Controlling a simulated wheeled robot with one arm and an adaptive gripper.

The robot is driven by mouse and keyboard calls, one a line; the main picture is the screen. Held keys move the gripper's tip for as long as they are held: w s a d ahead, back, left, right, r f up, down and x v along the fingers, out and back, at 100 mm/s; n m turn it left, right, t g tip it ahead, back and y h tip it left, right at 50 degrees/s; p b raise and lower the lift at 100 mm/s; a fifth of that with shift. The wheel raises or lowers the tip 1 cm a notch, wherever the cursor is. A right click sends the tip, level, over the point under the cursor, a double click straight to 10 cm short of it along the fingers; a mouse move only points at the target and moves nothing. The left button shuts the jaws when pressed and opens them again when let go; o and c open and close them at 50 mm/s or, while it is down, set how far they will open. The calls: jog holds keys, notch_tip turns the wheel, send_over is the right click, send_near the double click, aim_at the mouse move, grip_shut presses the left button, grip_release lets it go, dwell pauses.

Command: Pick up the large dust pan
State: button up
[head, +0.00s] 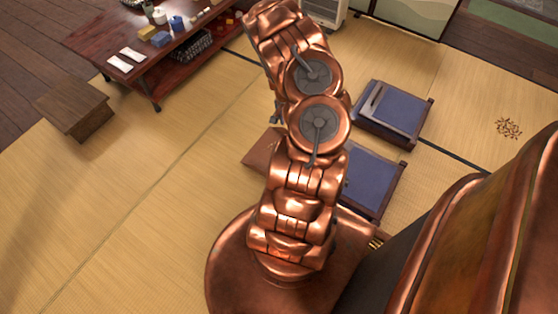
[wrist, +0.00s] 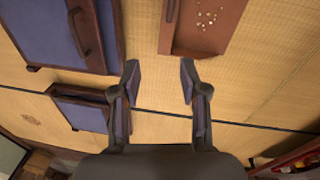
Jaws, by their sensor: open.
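A reddish-brown shallow pan with raised edges, which looks like the large dust pan (wrist: 196,42), lies on the mat at the top of the wrist view. Pale crumbs lie in it, and its upper part is cut off by the frame. In the head view, a brown flat piece that seems to be the same pan (head: 260,152) shows left of my arm, partly hidden by it. My gripper (wrist: 159,80) is open and empty, with its fingers apart and bare mat between them. In the wrist view the pan is beyond the right fingertip, with no visible contact.
Two blue-cushioned floor seats (head: 371,180) (head: 392,112) stand right of my arm; a grey flat item lies on the farther one. A low table (head: 160,77) with dishes and a wooden stool (head: 75,112) are at upper left. Scattered bits (head: 508,128) lie at right. The left mat is clear.

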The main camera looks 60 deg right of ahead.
jog(key=shift+m+t+y, duration=0.3)
jog(key=shift+m+t, duration=0.3)
jog(key=shift+m, duration=0.2)
jog(key=f+b, duration=0.1)
jog(key=f, duration=0.3)
jog(key=f+b, duration=0.1)
jog(key=f, duration=0.4)
jog(key=f+b, duration=0.1)
jog(key=f, duration=0.3)
jog(key=shift+s+a+f, duration=0.2)
jog(key=shift+a+f, duration=0.1)
jog(key=shift+a, duration=0.05)
notch_tip(320, 180, down, 7)
jog(key=b, duration=0.6)
jog(key=shift+a+f, duration=0.15)
grip_shut()
